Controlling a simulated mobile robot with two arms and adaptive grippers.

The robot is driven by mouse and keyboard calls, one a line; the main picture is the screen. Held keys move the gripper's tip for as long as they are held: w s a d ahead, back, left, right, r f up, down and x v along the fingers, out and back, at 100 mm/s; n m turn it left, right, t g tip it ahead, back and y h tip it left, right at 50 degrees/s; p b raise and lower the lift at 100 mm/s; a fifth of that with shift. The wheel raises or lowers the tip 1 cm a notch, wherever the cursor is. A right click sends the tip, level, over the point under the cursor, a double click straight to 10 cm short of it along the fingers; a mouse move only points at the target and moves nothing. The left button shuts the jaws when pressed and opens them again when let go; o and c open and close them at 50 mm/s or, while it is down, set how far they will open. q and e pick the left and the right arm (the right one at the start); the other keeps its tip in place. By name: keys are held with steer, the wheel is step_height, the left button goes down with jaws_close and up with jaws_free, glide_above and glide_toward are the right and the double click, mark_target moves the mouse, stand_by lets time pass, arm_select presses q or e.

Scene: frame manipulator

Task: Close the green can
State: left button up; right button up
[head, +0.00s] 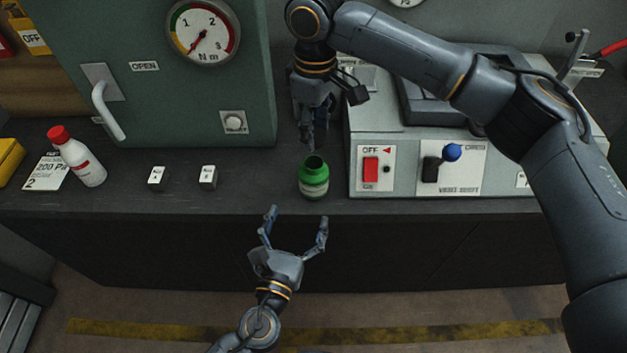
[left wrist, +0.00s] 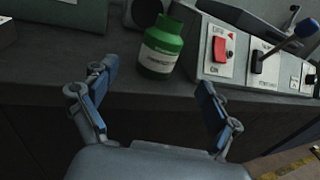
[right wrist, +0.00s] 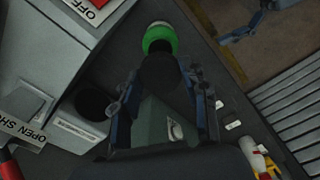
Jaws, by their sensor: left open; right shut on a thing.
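The green can (head: 314,184) stands upright near the bench's front edge, its top open and dark inside. It also shows in the left wrist view (left wrist: 160,52) and in the right wrist view (right wrist: 158,38). My right gripper (head: 316,138) is just above and behind the can, pointing down. It is shut on a dark round piece that looks like a lid (right wrist: 160,76), which partly overlaps the can in the right wrist view. My left gripper (head: 295,228) is open and empty, in front of the can and the bench edge, its fingers pointing towards the can.
A control box with a red switch (head: 371,169) and a blue-knobbed lever (head: 452,152) stands close right of the can. A green cabinet (head: 160,90) stands behind left. Two small blocks (head: 208,177) and a white bottle with red cap (head: 78,158) are further left.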

arm_select(q)
steer(key=shift+d+r, duration=0.1)
steer(key=shift+r, duration=0.3)
steer(key=x, duration=1.2)
steer(key=c, duration=1.8)
arm_select(e)
glide_above(315, 162)
steer(key=shift+f, duration=2.45)
steer(key=shift+f, duration=0.1)
